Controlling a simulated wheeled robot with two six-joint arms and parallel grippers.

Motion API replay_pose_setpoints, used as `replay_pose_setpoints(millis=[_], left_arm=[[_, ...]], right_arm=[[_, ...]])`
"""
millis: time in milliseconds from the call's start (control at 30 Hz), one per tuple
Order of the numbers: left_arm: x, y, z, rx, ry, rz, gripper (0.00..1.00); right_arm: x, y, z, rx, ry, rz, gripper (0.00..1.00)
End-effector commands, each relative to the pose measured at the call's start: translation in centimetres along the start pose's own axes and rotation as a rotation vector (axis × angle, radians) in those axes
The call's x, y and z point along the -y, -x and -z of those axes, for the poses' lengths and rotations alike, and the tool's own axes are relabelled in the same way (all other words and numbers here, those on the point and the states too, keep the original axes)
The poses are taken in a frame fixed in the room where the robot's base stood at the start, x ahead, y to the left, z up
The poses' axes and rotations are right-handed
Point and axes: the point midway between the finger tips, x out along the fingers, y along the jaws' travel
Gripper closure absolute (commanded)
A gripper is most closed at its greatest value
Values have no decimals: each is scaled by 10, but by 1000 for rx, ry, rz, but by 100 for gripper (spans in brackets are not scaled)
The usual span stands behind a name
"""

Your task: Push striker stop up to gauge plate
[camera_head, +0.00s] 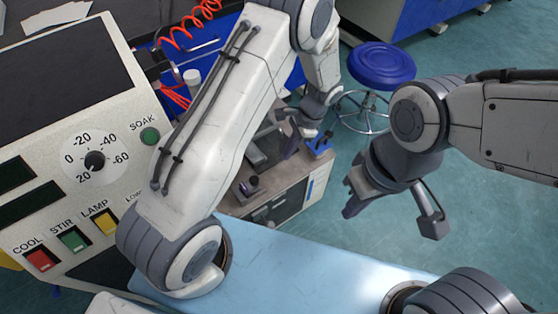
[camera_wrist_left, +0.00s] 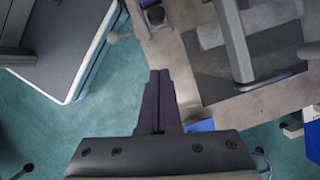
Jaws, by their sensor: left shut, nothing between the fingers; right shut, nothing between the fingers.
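My left gripper (camera_head: 290,150) is over the front of a small bench (camera_head: 281,199), partly hidden behind its own arm. In the left wrist view its dark fingers (camera_wrist_left: 159,76) are together with nothing between them, beside the bench edge. A grey metal bar (camera_wrist_left: 233,40) stands over a dark plate (camera_wrist_left: 250,82) on the bench. A small blue part (camera_wrist_left: 201,125) is just right of the fingers, partly hidden. I cannot tell which part is the striker stop or the gauge plate. My right gripper (camera_head: 350,207) is shut and empty over open floor.
A control panel (camera_head: 75,110) with a dial and coloured buttons stands at the left. A blue stool (camera_head: 382,65) stands behind the bench's right side. A dark round knob (camera_head: 249,186) is on the bench near my left arm. Floor (camera_head: 300,240) is clear around my right gripper.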

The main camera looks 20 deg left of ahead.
Motion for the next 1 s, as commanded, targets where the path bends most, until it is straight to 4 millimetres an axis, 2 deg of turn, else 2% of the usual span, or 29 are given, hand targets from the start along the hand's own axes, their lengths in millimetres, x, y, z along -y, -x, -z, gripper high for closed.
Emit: replay_pose_setpoints(millis=[400, 533, 700, 1000], left_arm=[[-2, -88, 0, 3, 0, -4, 100], [-2, -94, -20, 1, 3, -3, 100], [-2, -99, -34, 1, 2, -2, 100], [-2, -100, -38, 0, 1, -1, 100]], right_arm=[[-1, -19, -1, 0, 0, 0, 100], [-2, -20, -1, 0, 0, 0, 100], [-2, -22, -1, 0, 0, 0, 100], [-2, -22, -1, 0, 0, 0, 100]])
